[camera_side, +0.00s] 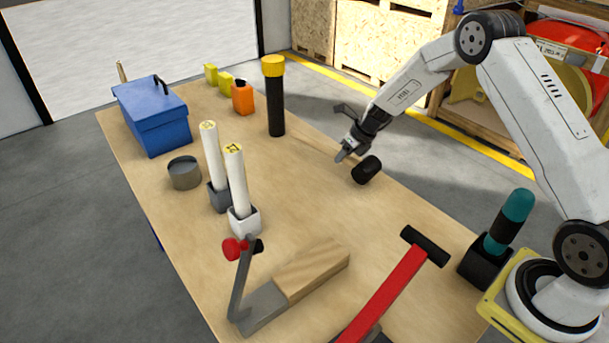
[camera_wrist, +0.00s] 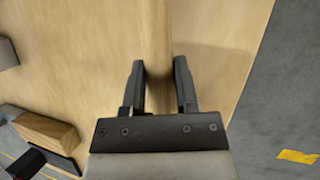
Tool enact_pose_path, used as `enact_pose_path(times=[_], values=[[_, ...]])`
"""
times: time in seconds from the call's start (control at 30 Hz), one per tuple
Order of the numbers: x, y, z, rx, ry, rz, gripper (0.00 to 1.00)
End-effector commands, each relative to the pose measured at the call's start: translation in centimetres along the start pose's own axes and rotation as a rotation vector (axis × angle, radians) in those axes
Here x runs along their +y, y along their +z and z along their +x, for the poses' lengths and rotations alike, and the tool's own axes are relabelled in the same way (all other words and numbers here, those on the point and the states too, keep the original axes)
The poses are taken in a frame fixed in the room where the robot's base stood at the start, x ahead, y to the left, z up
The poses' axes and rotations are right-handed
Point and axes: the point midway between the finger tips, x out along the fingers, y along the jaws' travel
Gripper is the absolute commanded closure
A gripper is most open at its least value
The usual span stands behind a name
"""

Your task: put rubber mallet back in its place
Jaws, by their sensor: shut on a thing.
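The rubber mallet shows as a short black cylindrical head (camera_side: 367,170) near the table's far right edge in the side view. Its pale wooden handle (camera_wrist: 154,35) runs between my fingers in the wrist view and blends with the tabletop. My gripper (camera_side: 341,155) is low over the table, just left of and above the head in the side picture. Its fingers also show in the wrist view (camera_wrist: 160,75), shut on the handle. The head is out of the wrist view. I cannot tell whether the mallet touches the table. I cannot tell which spot is its place.
A black-and-yellow torch-like cylinder (camera_side: 275,100) stands left of my gripper. A grey round cup (camera_side: 184,174), two white tubes in holders, a blue toolbox (camera_side: 151,113), a clamp with a wood block (camera_side: 312,270), a red-handled tool (camera_side: 395,285) and a teal-topped tool (camera_side: 512,215) surround the clear table middle.

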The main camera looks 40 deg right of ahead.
Motion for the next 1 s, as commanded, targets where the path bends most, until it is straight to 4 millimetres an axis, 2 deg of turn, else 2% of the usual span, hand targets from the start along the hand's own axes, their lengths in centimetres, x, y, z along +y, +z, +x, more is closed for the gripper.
enact_pose_path(times=[0.4, 0.83, 0.87, 0.9, 0.97, 1.0], values=[[-0.3, -0.5, 1.1, -0.002, -0.001, 0.0, 1.0], [-0.3, -0.5, 1.3, -0.002, -0.002, -0.001, 1.0], [-0.3, -0.5, 1.3, -0.002, -0.001, -0.001, 0.59], [-0.3, -0.5, 1.3, -0.002, -0.001, -0.001, 0.47], [-0.3, -0.6, 1.3, -0.002, -0.001, -0.001, 0.28], [-0.3, -0.6, 1.3, -0.001, -0.001, 0.0, 0.21]])
